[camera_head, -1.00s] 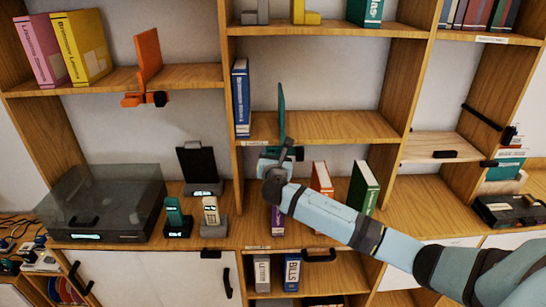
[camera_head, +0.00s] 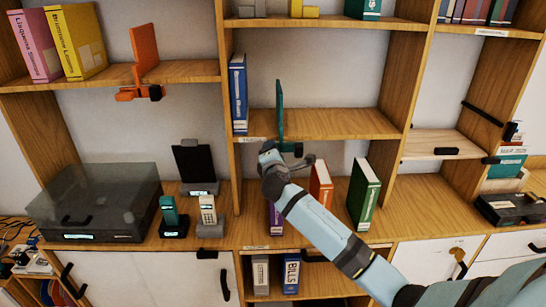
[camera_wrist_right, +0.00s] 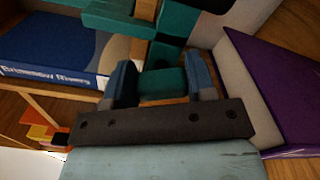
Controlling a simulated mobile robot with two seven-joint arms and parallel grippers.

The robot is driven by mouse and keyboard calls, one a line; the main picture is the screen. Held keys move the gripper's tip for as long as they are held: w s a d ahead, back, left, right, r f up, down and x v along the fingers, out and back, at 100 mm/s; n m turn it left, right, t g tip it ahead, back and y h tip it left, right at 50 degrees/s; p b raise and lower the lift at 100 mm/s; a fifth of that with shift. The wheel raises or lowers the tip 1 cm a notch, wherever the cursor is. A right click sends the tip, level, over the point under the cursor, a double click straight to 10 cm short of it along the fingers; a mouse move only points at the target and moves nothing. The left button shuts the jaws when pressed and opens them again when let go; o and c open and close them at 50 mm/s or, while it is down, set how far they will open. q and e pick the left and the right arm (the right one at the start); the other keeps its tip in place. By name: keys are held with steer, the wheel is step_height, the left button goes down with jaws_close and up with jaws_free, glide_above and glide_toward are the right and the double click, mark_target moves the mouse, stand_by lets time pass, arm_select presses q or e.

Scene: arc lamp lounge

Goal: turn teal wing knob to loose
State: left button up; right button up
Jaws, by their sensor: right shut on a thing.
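The teal clamp-on bookend (camera_head: 280,108) stands upright at the front edge of the middle shelf. My right gripper (camera_head: 270,152) is just below that shelf edge and hides most of the clamp's underside. In the right wrist view, the teal wing knob (camera_wrist_right: 163,85) sits between the two blue-grey fingers of my right gripper (camera_wrist_right: 163,76), which is shut on it. More of the teal clamp (camera_wrist_right: 118,18) shows beyond the fingers. The knob itself is hidden in the head view. My left gripper is not in view.
A blue binder (camera_head: 239,92) stands left of the bookend. An orange bookend (camera_head: 143,52) is clamped to the left shelf. Below, an orange book (camera_head: 320,184) and a green book (camera_head: 364,193) stand near my arm. A purple book (camera_wrist_right: 285,85) is close beside my gripper.

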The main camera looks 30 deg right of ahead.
steer(key=m, duration=0.1)
steer(key=m+b, duration=0.1)
steer(key=shift+f+m, duration=0.2)
steer(key=shift+m, duration=0.1)
steer(key=shift+m+b, duration=0.4)
steer(key=shift+m, duration=1)
steer(key=o, duration=0.9)
steer(key=shift+o, duration=0.2)
